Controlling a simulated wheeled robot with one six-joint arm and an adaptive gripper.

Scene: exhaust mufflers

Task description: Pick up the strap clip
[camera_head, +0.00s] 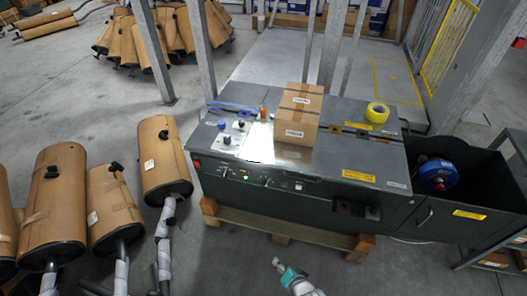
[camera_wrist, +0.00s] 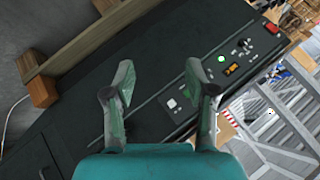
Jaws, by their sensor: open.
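I cannot make out a strap clip for sure in either view. Some small items (camera_head: 232,130) with blue and black tops lie at the left of the dark strapping machine's top (camera_head: 345,147), too small to identify. My gripper (camera_head: 281,264) shows at the bottom of the head view, low in front of the machine and apart from it. In the wrist view my gripper (camera_wrist: 158,75) is open, with nothing between its fingers. Beyond the fingers is the machine's dark front with its buttons (camera_wrist: 235,56).
A cardboard box (camera_head: 299,112) and a yellow tape roll (camera_head: 377,112) stand on the machine. A wooden pallet (camera_head: 285,230) is under it. Wrapped mufflers (camera_head: 112,207) stand at the left. A blue reel (camera_head: 437,175) sits at the right. Grey floor is clear in front.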

